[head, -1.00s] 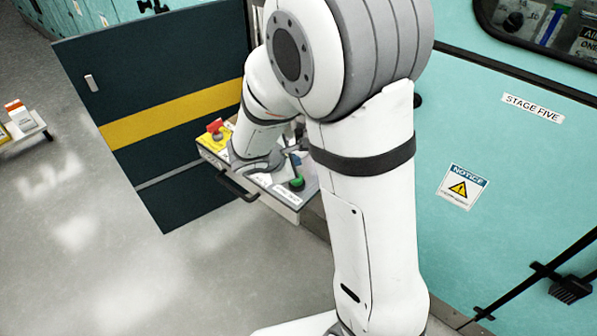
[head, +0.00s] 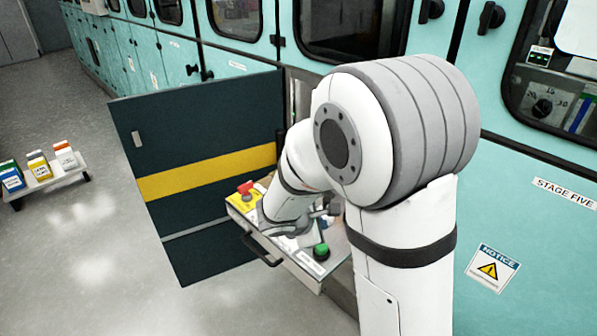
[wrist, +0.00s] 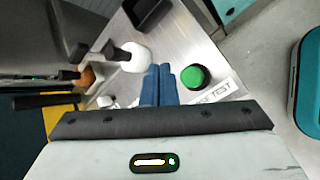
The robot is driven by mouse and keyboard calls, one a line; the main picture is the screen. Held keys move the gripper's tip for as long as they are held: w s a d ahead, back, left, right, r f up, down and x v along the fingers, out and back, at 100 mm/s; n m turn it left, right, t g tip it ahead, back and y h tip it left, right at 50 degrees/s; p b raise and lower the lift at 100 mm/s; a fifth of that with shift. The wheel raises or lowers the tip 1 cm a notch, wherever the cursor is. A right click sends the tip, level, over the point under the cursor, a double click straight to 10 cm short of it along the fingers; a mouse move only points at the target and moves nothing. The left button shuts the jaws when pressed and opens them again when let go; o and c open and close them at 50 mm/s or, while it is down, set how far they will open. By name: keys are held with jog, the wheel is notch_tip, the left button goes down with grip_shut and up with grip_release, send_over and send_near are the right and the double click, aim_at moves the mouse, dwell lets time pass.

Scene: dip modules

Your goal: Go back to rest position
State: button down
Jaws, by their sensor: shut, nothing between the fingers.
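My gripper (wrist: 158,85) is shut and empty in the wrist view, its two blue fingers side by side. It is over a metal control panel (wrist: 205,50), just beside a green round button (wrist: 193,77); whether the fingertips touch anything I cannot tell. In the head view my white arm reaches over the panel and hides the gripper. The green button (head: 321,250) and a red knob on a yellow plate (head: 245,188) show on either side of my wrist.
A dark door with a yellow stripe (head: 205,174) stands open left of the panel. A black handle (head: 262,255) juts from the panel's front. Teal cabinets (head: 520,215) stand behind and at right. A low cart (head: 50,180) with boxes is at far left; grey floor is clear between.

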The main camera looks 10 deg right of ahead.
jog(key=s+d+r+m+g+y+p, duration=0.2)
jog(key=s+d+r+m+g+p, duration=0.3)
jog(key=s+r+m, duration=0.65)
jog(key=s+a+r+m+t+y+p, duration=0.1)
jog(key=s+a+r+m+y+p, duration=0.2)
jog(key=s+r+m, duration=0.3)
notch_tip(320, 180, up, 2)
jog(key=s+y+p, duration=0.1)
jog(key=s, duration=0.2)
jog(key=shift+a+y, duration=0.2)
jog(key=shift+y, duration=0.2)
jog(key=c, duration=2.1)
grip_release()
